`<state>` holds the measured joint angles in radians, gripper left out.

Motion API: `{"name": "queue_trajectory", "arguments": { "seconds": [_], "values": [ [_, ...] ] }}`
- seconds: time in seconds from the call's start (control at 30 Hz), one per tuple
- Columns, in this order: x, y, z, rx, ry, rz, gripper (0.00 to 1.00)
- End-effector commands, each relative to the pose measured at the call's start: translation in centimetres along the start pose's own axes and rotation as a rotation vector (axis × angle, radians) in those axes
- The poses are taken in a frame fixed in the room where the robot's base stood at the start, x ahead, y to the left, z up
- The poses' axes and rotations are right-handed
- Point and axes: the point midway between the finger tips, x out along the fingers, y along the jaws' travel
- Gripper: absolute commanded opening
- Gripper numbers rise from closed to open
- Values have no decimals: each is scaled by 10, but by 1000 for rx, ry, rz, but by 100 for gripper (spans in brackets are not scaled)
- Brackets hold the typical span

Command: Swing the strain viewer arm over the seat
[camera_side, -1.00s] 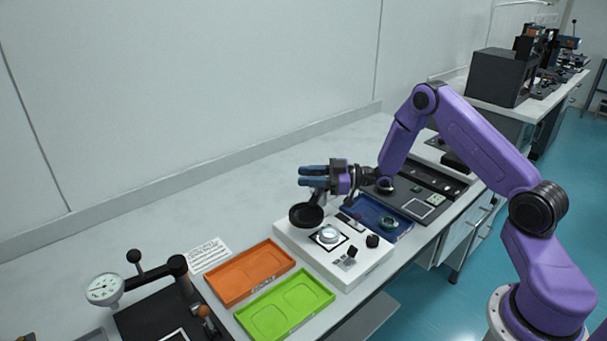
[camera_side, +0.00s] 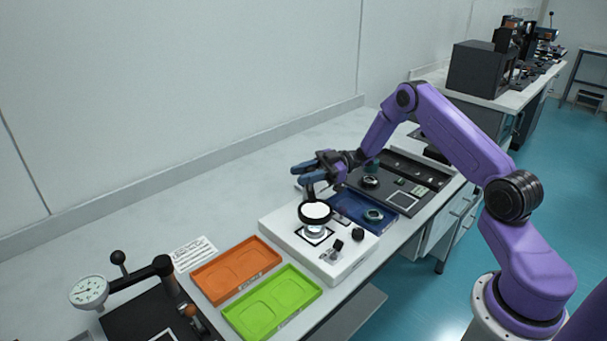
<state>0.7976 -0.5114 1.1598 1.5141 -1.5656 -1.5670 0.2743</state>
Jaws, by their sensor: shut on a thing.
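The strain viewer (camera_side: 349,262) is a white box on the bench with a small dark knob and a switch on top. Its arm ends in a black-rimmed round head (camera_side: 301,214) with a bright lens. The head now stands above the round seat (camera_side: 313,231), which holds a clear glass piece and is partly hidden by the head. My gripper (camera_side: 304,173) has blue fingers and is just above and behind the head. It is shut on the viewer arm (camera_side: 309,189), though the exact contact is hard to see.
An orange tray (camera_side: 207,281) and a green tray (camera_side: 247,322) lie to the left. A blue tray (camera_side: 346,213) with a round part and a dark mat (camera_side: 428,178) are to the right. A dial gauge stand (camera_side: 88,292) is at the front left. The bench behind is clear.

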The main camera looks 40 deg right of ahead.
Motion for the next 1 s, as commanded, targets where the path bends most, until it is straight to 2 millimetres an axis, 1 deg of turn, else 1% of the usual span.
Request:
{"name": "queue_trajectory", "arguments": {
  "seconds": [0.23,0.27,0.3,0.33,0.57,0.7,0.77,0.87,1.0],
  "values": [
    [-1,0,-1,0,3,0,0],
    [-1,0,-1,0,3,0,41],
    [-1,0,-1,1,3,0,54],
    [-1,0,-1,1,3,0,56],
    [-1,0,0,0,2,0,56],
    [-6,0,0,0,1,2,56],
    [-12,0,0,0,1,4,56],
    [-27,0,0,0,0,5,56],
    [-56,1,0,0,0,6,56]
  ]
}}
